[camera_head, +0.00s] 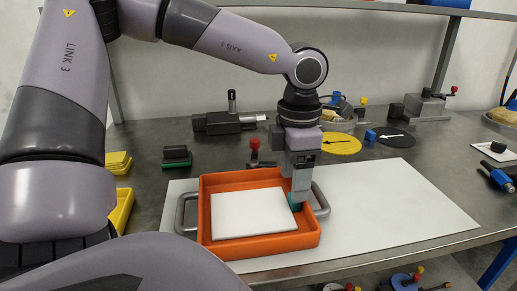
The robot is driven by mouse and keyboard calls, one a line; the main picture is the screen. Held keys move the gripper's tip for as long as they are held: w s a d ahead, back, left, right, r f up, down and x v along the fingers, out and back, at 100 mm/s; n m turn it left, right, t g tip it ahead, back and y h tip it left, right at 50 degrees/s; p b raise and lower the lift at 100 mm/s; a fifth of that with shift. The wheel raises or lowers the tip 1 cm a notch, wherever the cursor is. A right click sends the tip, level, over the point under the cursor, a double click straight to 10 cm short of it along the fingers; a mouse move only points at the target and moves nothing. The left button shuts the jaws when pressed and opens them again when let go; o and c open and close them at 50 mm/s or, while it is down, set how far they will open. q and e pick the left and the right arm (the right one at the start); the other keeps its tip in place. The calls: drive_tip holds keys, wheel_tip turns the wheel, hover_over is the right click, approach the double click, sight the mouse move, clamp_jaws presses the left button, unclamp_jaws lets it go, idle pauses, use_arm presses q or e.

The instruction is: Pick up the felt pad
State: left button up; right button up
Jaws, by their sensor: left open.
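An orange tray (265,246) with grey side handles stands on a white sheet on the metal bench. A flat white square (254,213) lies inside the tray. A small teal piece (294,203) shows at the tray's right inner side, right by my left fingertips; it is mostly hidden, and I cannot tell whether it is the felt pad or part of the fingers. My left gripper (299,196) points down at the tray's right wall, open, with its fingertips at the teal piece. My right gripper is not in view.
The white sheet (400,205) is bare to the right of the tray. Behind are a grey clamp block (222,122), a red-knobbed part (255,150), and yellow (341,144) and black (396,139) discs with arrows. Yellow bins (121,211) stand at left.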

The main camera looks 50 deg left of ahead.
use_arm(q)
wheel_tip(320, 180, down, 4)
drive_tip(key=shift+w+d+r, duration=0.1)
drive_tip(key=shift+d, duration=0.05)
clamp_jaws()
idle(1.4)
